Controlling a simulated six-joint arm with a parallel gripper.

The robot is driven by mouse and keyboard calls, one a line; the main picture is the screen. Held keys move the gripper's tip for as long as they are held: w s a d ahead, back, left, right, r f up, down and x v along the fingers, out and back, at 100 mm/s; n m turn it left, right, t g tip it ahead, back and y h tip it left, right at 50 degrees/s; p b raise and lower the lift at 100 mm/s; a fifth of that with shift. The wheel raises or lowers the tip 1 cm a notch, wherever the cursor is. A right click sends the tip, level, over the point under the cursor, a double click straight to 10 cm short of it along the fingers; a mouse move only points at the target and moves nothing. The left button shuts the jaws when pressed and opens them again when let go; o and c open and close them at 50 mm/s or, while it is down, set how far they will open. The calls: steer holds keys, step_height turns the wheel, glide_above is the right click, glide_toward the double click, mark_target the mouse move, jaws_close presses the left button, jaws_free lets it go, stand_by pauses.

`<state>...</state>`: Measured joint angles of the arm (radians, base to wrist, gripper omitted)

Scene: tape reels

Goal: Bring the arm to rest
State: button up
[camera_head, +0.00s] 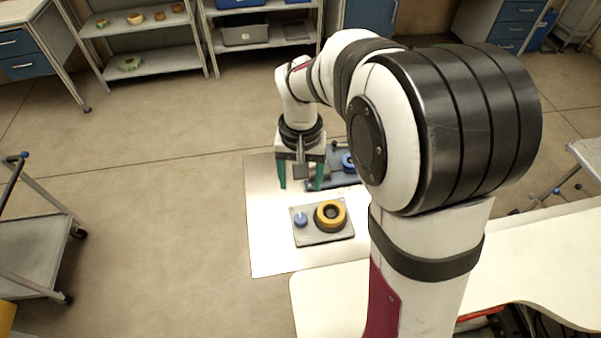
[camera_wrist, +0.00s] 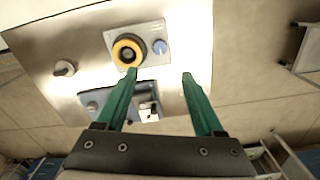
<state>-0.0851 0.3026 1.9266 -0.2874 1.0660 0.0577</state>
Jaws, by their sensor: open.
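My gripper (camera_head: 300,184) hangs over the far part of the white table (camera_head: 268,235), its two green fingers apart and pointing down. In the wrist view, my gripper (camera_wrist: 159,76) is open with nothing between its fingers. A yellow reel with a dark centre (camera_head: 330,214) sits on a grey plate (camera_head: 316,238), nearer the front than the gripper. A blue knob (camera_head: 300,219) is beside the reel on the same plate. The reel (camera_wrist: 129,51) and blue knob (camera_wrist: 160,47) also show in the wrist view, the left fingertip overlapping the reel's edge in the picture.
A blue-grey base (camera_head: 325,183) with a blue part (camera_head: 348,162) lies behind, partly hidden by my arm. A trolley (camera_head: 35,250) is at left. Shelves (camera_head: 155,62) holding small reels stand behind.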

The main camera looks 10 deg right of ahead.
steer(key=shift+r, duration=0.8)
steer(key=shift+s, duration=0.1)
steer(key=s+r+m+y, duration=0.1)
steer(key=s+r, duration=0.1)
steer(key=s, duration=0.9)
steer(key=s+r+m, duration=0.1)
steer(key=s, duration=1)
steer(key=shift+s+a+r+m+y, duration=0.2)
steer(key=shift+s+r+m+y, duration=0.1)
steer(key=shift+s+r+y, duration=0.1)
